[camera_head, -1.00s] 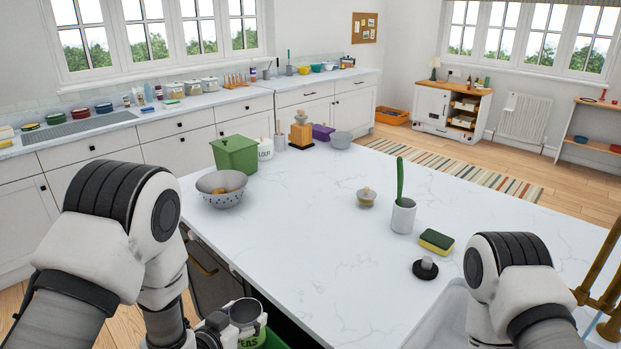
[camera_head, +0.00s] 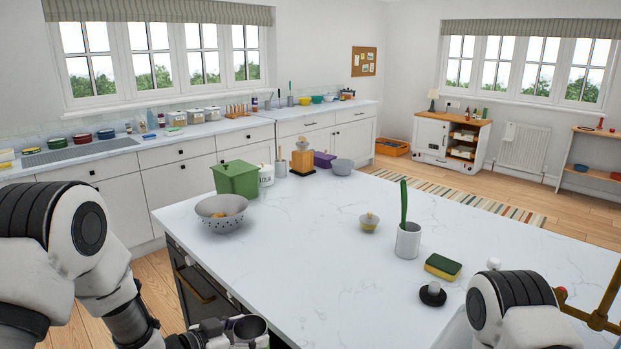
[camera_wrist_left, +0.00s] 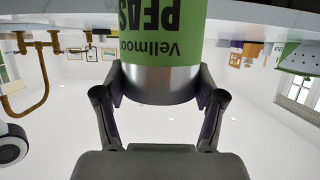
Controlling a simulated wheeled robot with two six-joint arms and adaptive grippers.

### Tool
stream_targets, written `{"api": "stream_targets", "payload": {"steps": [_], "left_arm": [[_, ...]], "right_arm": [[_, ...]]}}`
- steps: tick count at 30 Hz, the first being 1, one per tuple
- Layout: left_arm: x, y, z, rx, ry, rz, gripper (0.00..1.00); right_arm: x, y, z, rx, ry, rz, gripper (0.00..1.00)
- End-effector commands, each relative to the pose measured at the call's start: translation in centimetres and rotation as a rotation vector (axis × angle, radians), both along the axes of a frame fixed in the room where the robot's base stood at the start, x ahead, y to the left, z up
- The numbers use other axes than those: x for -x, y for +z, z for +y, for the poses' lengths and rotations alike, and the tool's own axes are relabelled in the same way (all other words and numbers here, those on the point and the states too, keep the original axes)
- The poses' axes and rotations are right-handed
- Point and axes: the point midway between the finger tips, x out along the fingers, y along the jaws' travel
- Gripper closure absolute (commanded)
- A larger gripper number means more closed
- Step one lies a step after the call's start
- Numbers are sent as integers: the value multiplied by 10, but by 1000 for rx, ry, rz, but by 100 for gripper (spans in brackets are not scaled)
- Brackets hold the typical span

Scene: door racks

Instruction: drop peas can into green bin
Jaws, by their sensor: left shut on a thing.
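The peas can (camera_head: 250,330) is at the bottom edge of the head view, beside the island's front edge, with its lower part cut off. My left gripper (camera_head: 228,334) is shut on it. In the left wrist view the green-labelled can (camera_wrist_left: 160,30) is upside down in the picture, with its metal end between the fingers (camera_wrist_left: 160,85). A green lidded container (camera_head: 237,180) stands on the far left of the island; I cannot tell whether it is the task's green bin. No open green bin shows in the head view now. My right gripper is out of view.
The white island top (camera_head: 330,260) is mostly clear in the middle. A grey colander (camera_head: 222,213) stands near its left edge. A white cup with a green utensil (camera_head: 407,240), a sponge (camera_head: 442,266) and a black stopper (camera_head: 433,294) are at the right.

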Motion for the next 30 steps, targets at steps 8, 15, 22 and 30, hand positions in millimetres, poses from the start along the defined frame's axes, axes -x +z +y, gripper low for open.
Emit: {"api": "stream_targets", "payload": {"steps": [8, 15, 22, 30], "left_arm": [[0, 1, 0, 0, 0, 0, 1], [0, 1, 0, 0, 0, 0, 1], [9, 7, 10, 2, 5, 1, 1], [54, 34, 54, 8, 9, 0, 1]], "right_arm": [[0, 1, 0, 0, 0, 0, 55], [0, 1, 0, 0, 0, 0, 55], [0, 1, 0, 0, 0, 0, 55], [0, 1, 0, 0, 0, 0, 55]]}}
